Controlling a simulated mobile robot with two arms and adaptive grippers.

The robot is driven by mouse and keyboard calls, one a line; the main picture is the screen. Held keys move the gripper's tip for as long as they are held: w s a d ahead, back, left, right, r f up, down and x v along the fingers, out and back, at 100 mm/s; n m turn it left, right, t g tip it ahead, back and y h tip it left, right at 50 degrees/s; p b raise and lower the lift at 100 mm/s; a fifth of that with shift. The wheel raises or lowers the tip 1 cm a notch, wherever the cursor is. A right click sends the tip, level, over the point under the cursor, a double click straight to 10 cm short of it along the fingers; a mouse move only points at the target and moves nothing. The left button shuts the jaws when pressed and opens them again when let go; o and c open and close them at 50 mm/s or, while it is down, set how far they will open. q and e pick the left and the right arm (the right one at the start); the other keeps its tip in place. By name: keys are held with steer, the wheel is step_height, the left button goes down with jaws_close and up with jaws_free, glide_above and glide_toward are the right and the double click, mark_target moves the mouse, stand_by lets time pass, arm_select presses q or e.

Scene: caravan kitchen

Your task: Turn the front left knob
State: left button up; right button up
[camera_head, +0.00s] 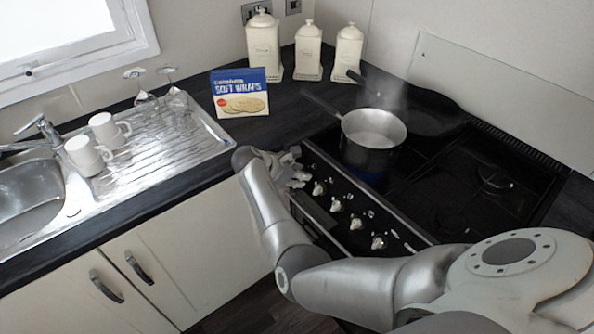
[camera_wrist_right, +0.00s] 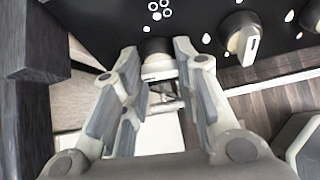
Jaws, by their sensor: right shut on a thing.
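The cooker's front panel carries a row of knobs. The leftmost knob sits at my right gripper (camera_head: 296,166) and is hidden by it in the head view. In the right wrist view this front left knob (camera_wrist_right: 158,68), pale with a dark base, lies between the tips of my right gripper (camera_wrist_right: 159,62), which is shut on it. The neighbouring knob (camera_head: 318,188) is free, and it also shows in the right wrist view (camera_wrist_right: 243,42). My left gripper is not in view.
A steaming saucepan (camera_head: 374,132) stands on the hob with a blue glow below it. A dark frying pan (camera_head: 432,112) is behind it. A soft wraps box (camera_head: 240,93), canisters (camera_head: 263,48) and white mugs (camera_head: 84,156) stand on the counter and drainer.

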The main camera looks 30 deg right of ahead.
arm_select(q)
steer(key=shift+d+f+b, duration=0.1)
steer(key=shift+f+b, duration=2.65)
steer(key=shift+b, duration=0.45)
arm_select(e)
steer(key=shift+s+f+m+t+h, duration=0.1)
steer(key=shift+m+t+h, duration=0.5)
steer(key=shift+m, duration=1.8)
steer(key=shift+s+f+m+t+h, duration=0.1)
steer(key=shift+m+t+h, duration=0.25)
steer(key=shift+m+t, duration=1.35)
steer(key=shift+m+h, duration=0.45)
steer(key=shift+m, duration=2.65)
steer(key=o, duration=1)
steer(key=shift+r, duration=0.15)
